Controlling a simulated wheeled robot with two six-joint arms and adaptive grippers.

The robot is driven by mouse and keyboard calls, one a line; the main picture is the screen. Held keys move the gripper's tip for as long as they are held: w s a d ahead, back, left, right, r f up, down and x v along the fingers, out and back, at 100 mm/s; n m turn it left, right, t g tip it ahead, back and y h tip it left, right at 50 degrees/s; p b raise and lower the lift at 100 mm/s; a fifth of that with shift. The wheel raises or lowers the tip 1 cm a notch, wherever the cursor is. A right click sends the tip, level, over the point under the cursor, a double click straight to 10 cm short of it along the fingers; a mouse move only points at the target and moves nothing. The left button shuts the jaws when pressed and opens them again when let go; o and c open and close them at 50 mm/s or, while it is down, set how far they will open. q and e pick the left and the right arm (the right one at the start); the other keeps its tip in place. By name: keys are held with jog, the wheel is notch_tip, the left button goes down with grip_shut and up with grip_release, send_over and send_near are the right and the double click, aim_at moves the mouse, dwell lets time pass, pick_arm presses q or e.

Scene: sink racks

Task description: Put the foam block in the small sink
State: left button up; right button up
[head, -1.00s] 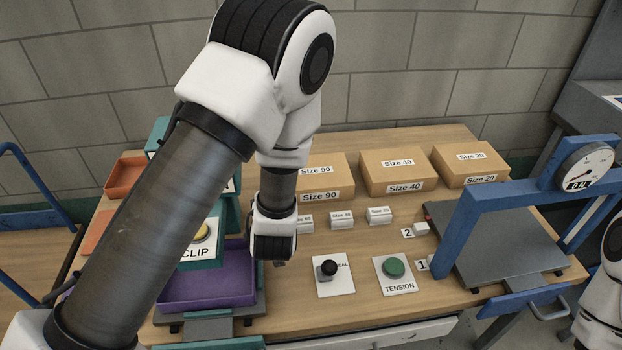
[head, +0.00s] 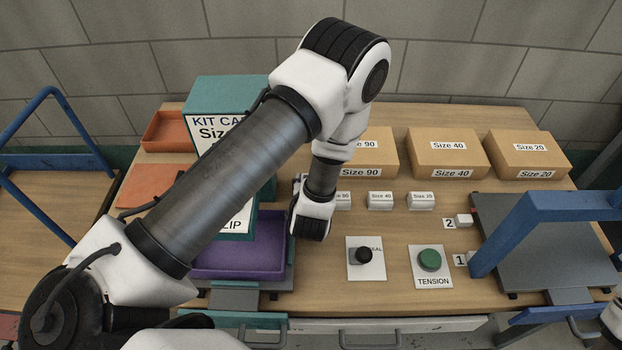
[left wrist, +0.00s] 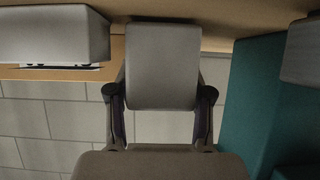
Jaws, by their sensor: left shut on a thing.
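My left gripper (left wrist: 160,94) is shut on a plain pale-grey block (left wrist: 162,62), held between its two fingers in the left wrist view. I take this for the foam block. In the head view my left arm reaches from the lower left across the bench, and its wrist hides the fingers and the held block. The wrist is just right of a shallow purple tray (head: 240,262). I can make out no thing that is clearly a sink. My right gripper is out of view.
A teal kit stand (head: 230,92) is partly behind my arm. Small white labelled blocks (head: 380,200) and cardboard boxes (head: 447,152) stand at the back. A black knob (head: 363,255), a green button (head: 430,260) and a blue frame (head: 545,208) lie right. An orange bin (head: 163,131) is back left.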

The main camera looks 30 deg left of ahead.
pick_arm(q)
jog(key=shift+f, duration=0.3)
jog(key=o, duration=0.8)
jog(key=shift+r, duration=0.1)
